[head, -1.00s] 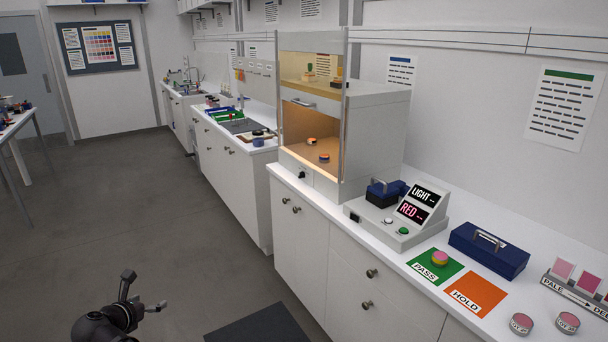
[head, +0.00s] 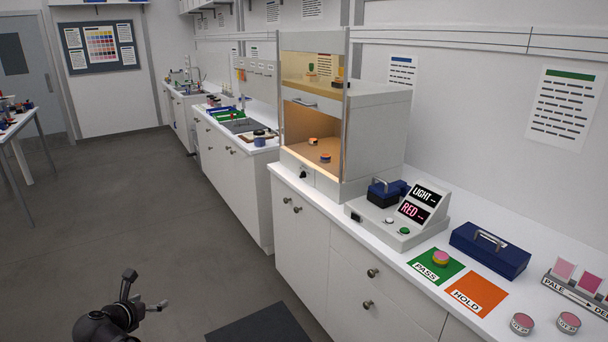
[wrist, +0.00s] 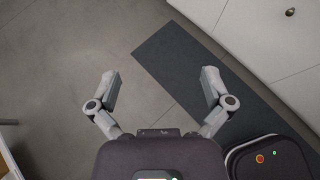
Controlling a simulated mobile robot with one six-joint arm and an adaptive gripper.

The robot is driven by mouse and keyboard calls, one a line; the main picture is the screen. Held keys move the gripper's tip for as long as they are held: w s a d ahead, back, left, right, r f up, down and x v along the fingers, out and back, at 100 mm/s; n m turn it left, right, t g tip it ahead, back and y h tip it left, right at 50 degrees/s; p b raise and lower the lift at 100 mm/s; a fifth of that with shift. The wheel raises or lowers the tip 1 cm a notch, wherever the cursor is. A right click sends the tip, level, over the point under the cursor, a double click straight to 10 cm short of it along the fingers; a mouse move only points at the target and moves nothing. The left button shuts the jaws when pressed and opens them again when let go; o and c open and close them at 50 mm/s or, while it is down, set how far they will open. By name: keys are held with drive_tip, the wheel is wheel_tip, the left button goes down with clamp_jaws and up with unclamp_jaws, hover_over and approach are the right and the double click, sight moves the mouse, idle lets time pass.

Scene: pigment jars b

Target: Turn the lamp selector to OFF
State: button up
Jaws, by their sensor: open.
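A light booth (head: 375,120) with a warm-lit inside stands on the white counter. A small black knob (head: 303,174) sits on the booth's lower front panel; it looks like the lamp selector, but its setting is too small to read. Two small jars (head: 325,158) stand in the lit booth. My gripper (head: 145,291) is at the bottom left of the head view, over the floor and well apart from the booth. In the wrist view my gripper (wrist: 160,86) has its fingers spread wide, with nothing between them.
A meter (head: 405,230) reading LIGHT and RED stands right of the booth. A green PASS mat (head: 422,269) with a jar, an orange HOLD mat (head: 475,295) and a blue toolbox (head: 489,252) lie further right. The floor (head: 150,200) left of the cabinets is clear.

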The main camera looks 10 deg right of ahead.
idle(0.4)
drive_tip(key=c, duration=0.4)
drive_tip(key=w+d+f+m+g+h+p, duration=0.1)
drive_tip(key=w+d+f+m+g, duration=0.15)
drive_tip(key=d+m, duration=0.85)
drive_tip(key=w+d+f+m+g, duration=0.1)
drive_tip(key=d+f+m+g, duration=0.25)
drive_tip(key=d, duration=1.35)
drive_tip(key=shift+c, duration=0.2)
drive_tip(key=s+d+m+g+y, duration=0.1)
drive_tip(key=s+d+m+g, duration=0.1)
drive_tip(key=d+m, duration=0.4)
drive_tip(key=s+d+f+m+g+y+p, duration=0.1)
drive_tip(key=s+d+m+g+y, duration=0.1)
drive_tip(key=s+d+m, duration=0.3)
drive_tip(key=s+d+m+g+y, duration=0.1)
drive_tip(key=s+d+m, duration=0.2)
drive_tip(key=d+m, duration=0.4)
drive_tip(key=d, duration=0.3)
drive_tip(key=shift+s+f+g, duration=0.15)
drive_tip(key=shift+g, duration=0.25)
drive_tip(key=shift+d, duration=0.1)
